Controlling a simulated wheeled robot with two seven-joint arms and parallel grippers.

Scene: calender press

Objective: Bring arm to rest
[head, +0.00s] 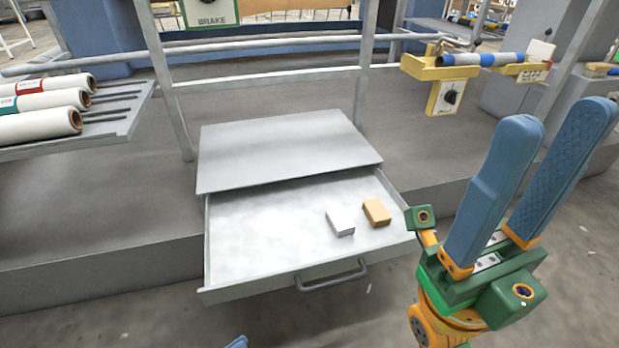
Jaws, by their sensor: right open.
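My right gripper (560,120) stands at the right of the head view, fingers pointing up. Its two blue fingers are apart with nothing between them. It is to the right of the open drawer (250,285) and clear of its contents. Only a small blue tip of my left gripper (238,342) shows at the bottom edge, below the drawer front. The rest of it is out of the picture, so its opening is hidden.
The drawer is pulled out and holds a white block (340,221) and an orange-tan block (376,212). Its front has a dark handle (331,277). White rolls (40,102) lie on a rack at left. A yellow holder (440,70) carries a blue-and-white roller (481,59).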

